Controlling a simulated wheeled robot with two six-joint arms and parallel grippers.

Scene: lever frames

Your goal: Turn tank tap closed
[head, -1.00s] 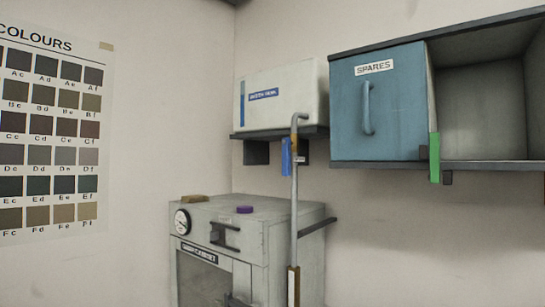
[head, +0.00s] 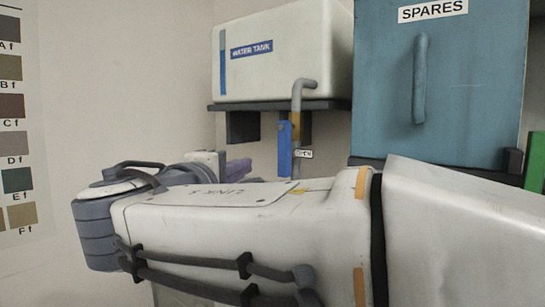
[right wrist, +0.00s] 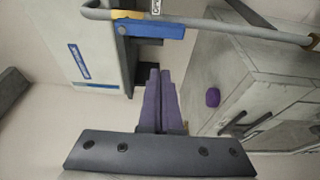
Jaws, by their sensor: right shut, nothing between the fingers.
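The white water tank (head: 285,50) sits on a dark wall shelf. Its grey pipe (head: 298,100) bends over and runs down in front. The tap's blue lever (head: 285,148) hangs down beside the pipe, with a yellow fitting behind it. In the right wrist view the blue lever (right wrist: 155,31) lies along the pipe. My right gripper (head: 238,166) has purple fingers, shut and empty, left of and slightly below the lever. In the right wrist view the fingertips (right wrist: 160,75) are apart from the lever. My left gripper is not in view.
A blue-doored SPARES cupboard (head: 480,90) hangs at right, with a green piece (head: 537,160) at its edge. A grey cabinet (right wrist: 275,75) with a purple knob (right wrist: 213,97) stands below, mostly hidden by my right arm in the head view. A colour chart (head: 18,120) is at left.

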